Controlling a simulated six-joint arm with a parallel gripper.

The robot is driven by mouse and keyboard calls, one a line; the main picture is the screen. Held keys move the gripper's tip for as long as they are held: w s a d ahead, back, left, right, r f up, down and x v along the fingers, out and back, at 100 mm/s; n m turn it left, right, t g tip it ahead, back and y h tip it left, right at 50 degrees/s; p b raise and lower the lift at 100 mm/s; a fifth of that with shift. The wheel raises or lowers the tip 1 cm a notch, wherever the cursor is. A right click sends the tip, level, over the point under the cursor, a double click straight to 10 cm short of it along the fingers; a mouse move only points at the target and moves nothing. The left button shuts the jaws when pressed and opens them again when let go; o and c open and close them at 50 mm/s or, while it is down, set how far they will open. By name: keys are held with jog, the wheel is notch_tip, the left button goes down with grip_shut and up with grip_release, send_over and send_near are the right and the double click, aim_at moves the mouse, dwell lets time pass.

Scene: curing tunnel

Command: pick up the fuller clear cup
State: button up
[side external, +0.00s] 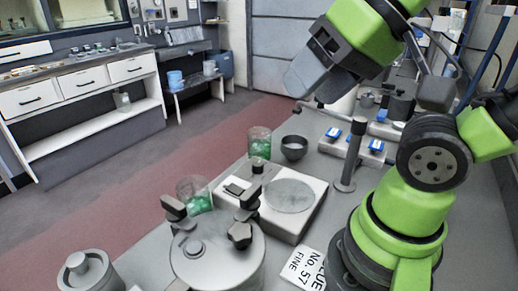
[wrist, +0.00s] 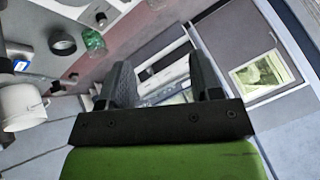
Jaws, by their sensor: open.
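Two clear cups with green contents stand on the grey bench in the side view. The far cup (side external: 260,143) is beside a dark bowl, and its green looks to reach higher. The near cup (side external: 195,194) is partly hidden behind a lidded pot, with green in its lower part.
The dark bowl (side external: 294,148) stands right of the far cup. A scale (side external: 289,196), the lidded pot (side external: 217,257) and a dark post (side external: 347,165) crowd the bench. A white mug (wrist: 20,106) shows at left in the wrist view. The air above the cups is clear.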

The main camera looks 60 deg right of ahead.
jog(key=o, duration=0.4)
jog(key=m+g+h, duration=0.4)
jog(key=m+h, duration=0.3)
send_over(260, 145)
notch_tip(260, 145, down, 22)
jog(key=shift+w+d+r+x, duration=0.1)
jog(key=shift+w+d+x, duration=0.05)
jog(key=shift+x, duration=0.9)
jog(key=shift+w+d+r+x, duration=0.1)
jog(key=shift+d+r+x, duration=0.05)
jog(key=shift+x, duration=0.95)
jog(key=shift+w+d+r+x, duration=0.1)
jog(key=shift+w+d+x, duration=0.05)
jog(key=shift+x, duration=0.9)
